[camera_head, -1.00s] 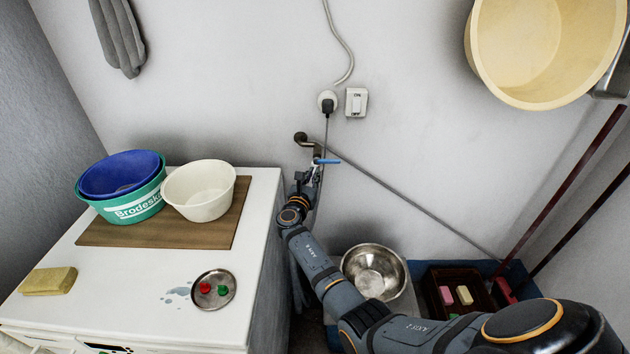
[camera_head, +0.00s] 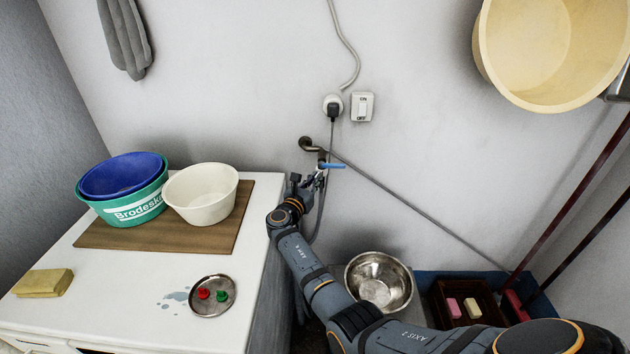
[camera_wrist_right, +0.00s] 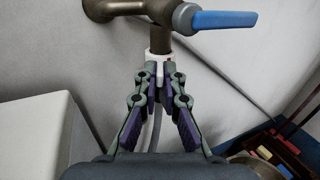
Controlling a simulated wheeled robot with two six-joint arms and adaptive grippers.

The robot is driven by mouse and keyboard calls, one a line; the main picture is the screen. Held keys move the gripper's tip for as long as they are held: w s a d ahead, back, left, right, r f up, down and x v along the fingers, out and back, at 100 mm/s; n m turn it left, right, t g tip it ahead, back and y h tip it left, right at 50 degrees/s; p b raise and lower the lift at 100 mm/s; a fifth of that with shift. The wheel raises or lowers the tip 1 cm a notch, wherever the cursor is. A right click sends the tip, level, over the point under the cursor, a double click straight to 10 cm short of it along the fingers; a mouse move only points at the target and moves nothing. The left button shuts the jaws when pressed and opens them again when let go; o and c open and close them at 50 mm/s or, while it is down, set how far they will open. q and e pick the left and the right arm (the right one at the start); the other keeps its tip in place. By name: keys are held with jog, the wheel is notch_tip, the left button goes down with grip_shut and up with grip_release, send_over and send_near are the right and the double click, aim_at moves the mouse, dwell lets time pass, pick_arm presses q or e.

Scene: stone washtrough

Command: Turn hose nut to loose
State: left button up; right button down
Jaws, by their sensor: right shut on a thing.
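The brass-brown tap (camera_wrist_right: 150,10) with its blue lever (camera_wrist_right: 222,20) is at the top of the right wrist view. It also shows on the back wall in the head view (camera_head: 306,144), where its blue lever (camera_head: 332,166) points right. A white hose nut (camera_wrist_right: 156,57) sits under the spout, and a grey hose (camera_wrist_right: 157,128) hangs below it. My right gripper (camera_wrist_right: 160,72) is shut on the nut, its fingertips on either side of it. In the head view my right gripper (camera_head: 313,182) is just below the tap, and the nut is hard to make out. My left gripper is not in view.
A white cabinet (camera_head: 120,258) stands close left of my right arm, with basins (camera_head: 200,193) and a small tray (camera_head: 212,309) on top. A steel bowl (camera_head: 379,281) and a soap crate (camera_head: 466,304) lie below right. A socket (camera_head: 333,104) is above the tap.

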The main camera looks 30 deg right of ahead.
jog(key=c, duration=1.5)
grip_release()
